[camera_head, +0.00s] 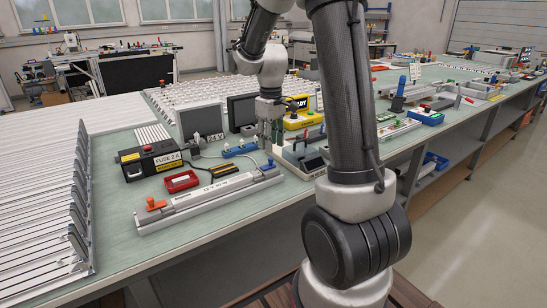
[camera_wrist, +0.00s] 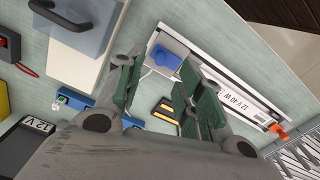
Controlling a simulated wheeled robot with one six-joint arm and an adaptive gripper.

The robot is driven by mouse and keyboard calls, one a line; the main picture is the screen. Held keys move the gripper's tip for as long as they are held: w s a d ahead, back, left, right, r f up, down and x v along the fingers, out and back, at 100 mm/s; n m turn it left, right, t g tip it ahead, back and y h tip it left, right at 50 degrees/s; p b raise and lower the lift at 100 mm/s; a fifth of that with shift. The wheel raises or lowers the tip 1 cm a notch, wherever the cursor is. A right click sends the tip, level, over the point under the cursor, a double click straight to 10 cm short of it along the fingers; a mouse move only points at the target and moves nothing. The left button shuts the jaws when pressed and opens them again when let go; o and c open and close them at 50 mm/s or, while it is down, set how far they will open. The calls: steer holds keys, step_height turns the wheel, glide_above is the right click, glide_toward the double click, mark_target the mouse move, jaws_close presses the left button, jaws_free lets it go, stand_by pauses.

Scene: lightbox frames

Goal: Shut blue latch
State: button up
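The lightbox frame (camera_head: 210,197) is a long pale bar lying on the green bench. Its blue latch (camera_head: 268,163) is at the right end and its orange latch (camera_head: 155,204) at the left end. In the wrist view the blue latch (camera_wrist: 167,62) shows between and beyond my fingers, and the orange latch (camera_wrist: 280,130) is at the lower right. My gripper (camera_head: 270,140) hangs just behind the blue latch in the head view. In the wrist view my gripper (camera_wrist: 160,80) has its fingers apart with nothing clearly held. I cannot tell whether it touches the latch.
A black power box (camera_head: 150,160), a red tray (camera_head: 182,181) and a small blue block (camera_head: 240,149) lie behind the frame. A grey device with a handle (camera_head: 302,153) stands close on the right. Slatted panels (camera_head: 45,215) fill the left. Some bare bench lies before the frame.

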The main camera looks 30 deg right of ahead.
mark_target(271, 158)
step_height(271, 158, down, 6)
steer(key=shift+f, duration=0.1)
jaws_close()
